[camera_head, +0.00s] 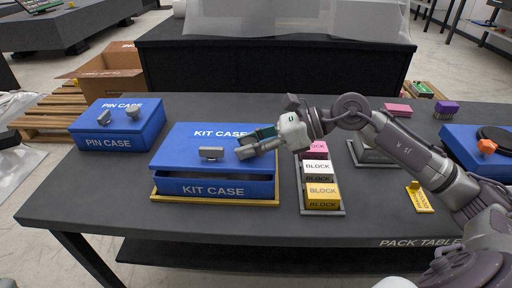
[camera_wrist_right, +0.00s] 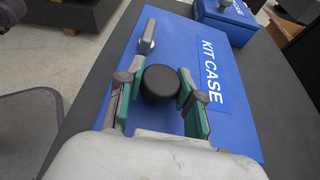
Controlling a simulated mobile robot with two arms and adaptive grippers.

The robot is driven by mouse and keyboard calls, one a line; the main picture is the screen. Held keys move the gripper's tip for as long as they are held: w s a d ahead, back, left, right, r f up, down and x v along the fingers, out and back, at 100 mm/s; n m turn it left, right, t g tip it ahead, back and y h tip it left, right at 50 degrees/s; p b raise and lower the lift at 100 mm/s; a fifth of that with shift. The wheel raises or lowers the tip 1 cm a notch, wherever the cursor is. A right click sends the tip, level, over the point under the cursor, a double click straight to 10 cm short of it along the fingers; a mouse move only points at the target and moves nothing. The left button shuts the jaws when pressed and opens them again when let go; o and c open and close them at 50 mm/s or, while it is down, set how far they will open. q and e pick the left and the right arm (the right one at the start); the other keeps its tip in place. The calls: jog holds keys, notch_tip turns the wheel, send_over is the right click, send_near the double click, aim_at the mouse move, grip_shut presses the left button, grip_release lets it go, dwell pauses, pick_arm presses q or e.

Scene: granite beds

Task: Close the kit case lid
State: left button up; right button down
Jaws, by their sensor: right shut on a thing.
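The blue kit case (camera_head: 172,187) sits on a yellow-edged base on the table. Its lid (camera_head: 180,140) lies over it, with a dark gap along the front, so the lid's front edge stands above the case's front wall. A grey bar handle (camera_head: 211,153) is on the lid, also in the right wrist view (camera_wrist_right: 147,38). My right gripper (camera_head: 256,146) is at the lid's right part. In the right wrist view its green-padded fingers are on both sides of a dark round knob (camera_wrist_right: 160,85) and shut on it. My left gripper is not in view.
A blue pin case (camera_head: 95,143) stands at the left. Close on the right is a tray with several blocks (camera_head: 322,192). Another blue case (camera_head: 462,148) with an orange piece is at the far right. The front left of the table (camera_head: 95,205) is clear.

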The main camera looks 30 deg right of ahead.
jog(key=shift+s+f+b, duration=0.1)
jog(key=shift+f+b, duration=0.25)
jog(key=shift+f, duration=0.1)
jog(key=shift+f+n+b, duration=0.3)
jog(key=shift+n+b, duration=0.1)
jog(key=shift+b, duration=0.1)
jog(key=shift+a+r+t, duration=0.1)
jog(key=shift+r+t, duration=0.05)
jog(key=shift+t, duration=0.15)
jog(key=c, duration=0.7)
grip_release()
jog(key=shift+s+d+r, duration=0.1)
jog(key=shift+s+d, duration=0.15)
jog(key=shift+d, duration=0.25)
jog(key=v, duration=1)
jog(key=shift+s+d+r, duration=0.15)
jog(key=shift+d+r, duration=0.1)
jog(key=shift+r, duration=0.1)
